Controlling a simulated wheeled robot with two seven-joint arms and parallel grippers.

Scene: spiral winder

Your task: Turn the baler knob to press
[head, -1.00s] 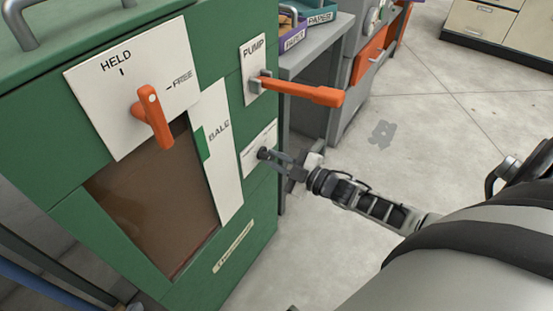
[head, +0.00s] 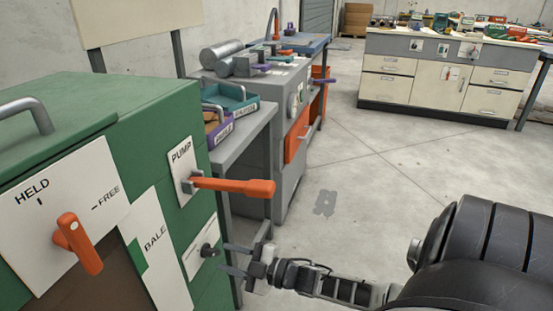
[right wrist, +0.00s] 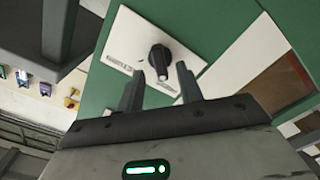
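The small black knob (head: 208,250) sits on a white plate (head: 196,262) on the green baler's side, below the PUMP lever. In the right wrist view the knob (right wrist: 159,59) has a pale mark at its lower end; the plate's lettering is too small to read surely. My right gripper (head: 222,258) is open just in front of the knob. In the right wrist view its fingers (right wrist: 160,76) are spread, with the knob beyond the gap between their tips; they appear not to touch it. My left gripper is out of view.
The orange PUMP lever (head: 232,186) sticks out to the right, above my gripper. An orange handle (head: 78,243) sits on the HELD/FREE plate. A grey bench with trays (head: 240,98) stands behind. Open floor (head: 370,170) lies to the right.

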